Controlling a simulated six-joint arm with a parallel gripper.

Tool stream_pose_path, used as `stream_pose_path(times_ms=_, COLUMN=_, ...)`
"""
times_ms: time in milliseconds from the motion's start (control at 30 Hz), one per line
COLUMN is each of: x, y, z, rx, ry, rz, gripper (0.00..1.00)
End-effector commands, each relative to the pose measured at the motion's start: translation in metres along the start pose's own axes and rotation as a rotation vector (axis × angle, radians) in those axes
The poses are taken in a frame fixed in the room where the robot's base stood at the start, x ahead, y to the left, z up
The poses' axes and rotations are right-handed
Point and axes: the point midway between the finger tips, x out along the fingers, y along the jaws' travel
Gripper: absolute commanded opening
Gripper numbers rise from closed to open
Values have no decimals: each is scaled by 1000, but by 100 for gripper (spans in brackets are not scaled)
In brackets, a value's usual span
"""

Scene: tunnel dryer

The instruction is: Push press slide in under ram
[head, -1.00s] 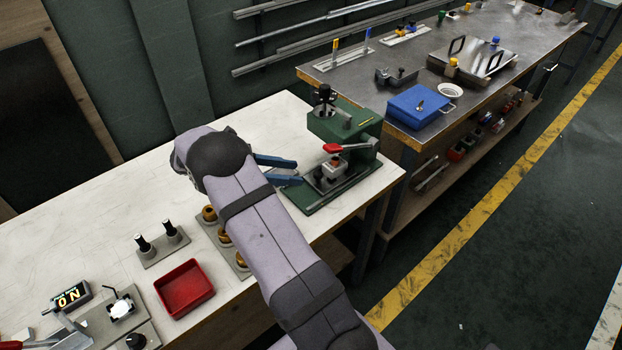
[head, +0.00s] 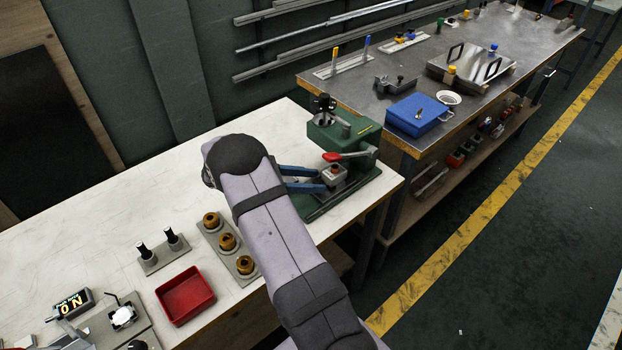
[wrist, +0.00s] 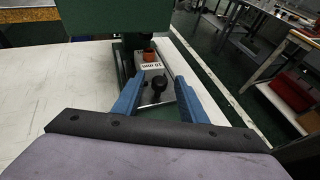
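The green press (head: 357,130) stands at the right end of the white bench, its red-handled lever (head: 345,155) pointing left. The grey press slide (head: 337,178) sits low at its front. In the wrist view the slide (wrist: 150,97) carries a black knob (wrist: 159,83). A pale labelled block (wrist: 150,66) with an orange-brown part (wrist: 149,56) stands behind the knob. My gripper (head: 322,180) has its two blue fingers open, reaching toward the slide. In the wrist view they lie either side of the knob with gaps visible. The ram is hidden there by the green press body.
A plate with several brown-orange parts (head: 227,242), a holder with two black-topped pins (head: 163,250) and a red tray (head: 185,296) are on the bench to the left. A metal table with a blue box (head: 413,115) stands behind right.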

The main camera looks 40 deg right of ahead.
Motion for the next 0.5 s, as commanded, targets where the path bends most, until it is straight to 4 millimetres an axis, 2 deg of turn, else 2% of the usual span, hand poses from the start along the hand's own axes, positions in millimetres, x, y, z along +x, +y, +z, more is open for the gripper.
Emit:
stream_pose_path(times_ms=267, x=2, y=0, z=0, rx=0, ry=1, rz=0, gripper=38)
stream_pose_path(times_ms=333, x=2, y=0, z=0, rx=0, ry=1, rz=0, gripper=26)
stream_pose_path(times_ms=433, x=2, y=0, z=0, rx=0, ry=1, rz=0, gripper=2)
stream_pose_path(times_ms=500, x=2, y=0, z=0, rx=0, ry=1, rz=0, gripper=0)
